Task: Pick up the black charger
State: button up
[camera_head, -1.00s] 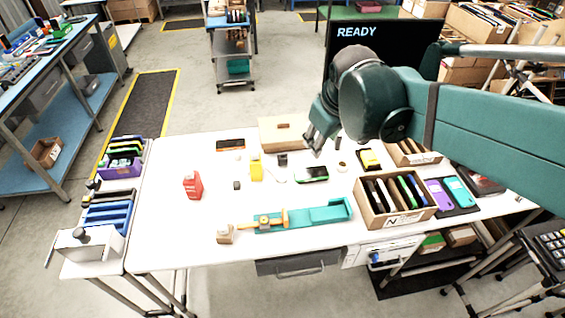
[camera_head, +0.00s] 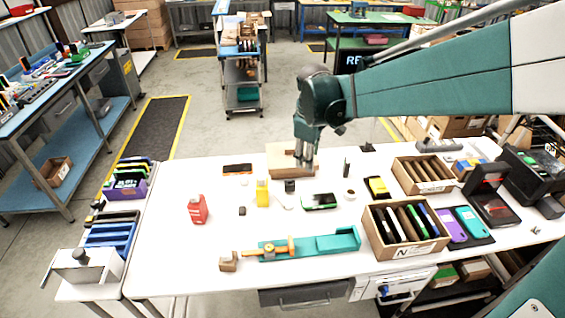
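A small black block (camera_head: 290,186), which may be the black charger, sits on the white table (camera_head: 200,255) near its middle. A smaller dark cube (camera_head: 242,211) lies farther left and nearer; it is too small to tell which of the two is the charger. My gripper (camera_head: 303,170) points down just behind and right of the black block, in front of a cardboard-coloured box (camera_head: 282,153). It looks apart from the block. The finger gap is too small to read.
A yellow bottle (camera_head: 262,193) stands left of the block, a red bottle (camera_head: 198,210) farther left. A black-and-green device (camera_head: 319,201) lies to the right. A carton of upright slabs (camera_head: 393,252) and a teal fixture (camera_head: 330,243) are nearer. Front-left table is clear.

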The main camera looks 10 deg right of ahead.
jog(key=w+a+f+n+g+b, duration=0.1)
jog(key=w+a+f+n, duration=0.15)
jog(key=w+f, duration=0.6)
jog(key=n+g+b, duration=0.2)
jog(key=n, duration=0.2)
send_over(290, 187)
jog(key=w+a, duration=0.1)
jog(key=shift+h, duration=0.4)
jog(key=f, duration=1.2)
jog(key=shift+w+f, duration=0.2)
jog(key=shift+f, duration=0.2)
jog(key=shift+w+a+f, duration=0.1)
jog(key=shift+f, duration=0.2)
jog(key=shift+d+f, duration=0.25)
jog(key=shift+f, duration=1.05)
jog(key=shift+d+f, duration=0.2)
jog(key=shift+f, duration=1.1)
jog(key=shift+d+f, duration=0.2)
jog(key=shift+f, duration=1.1)
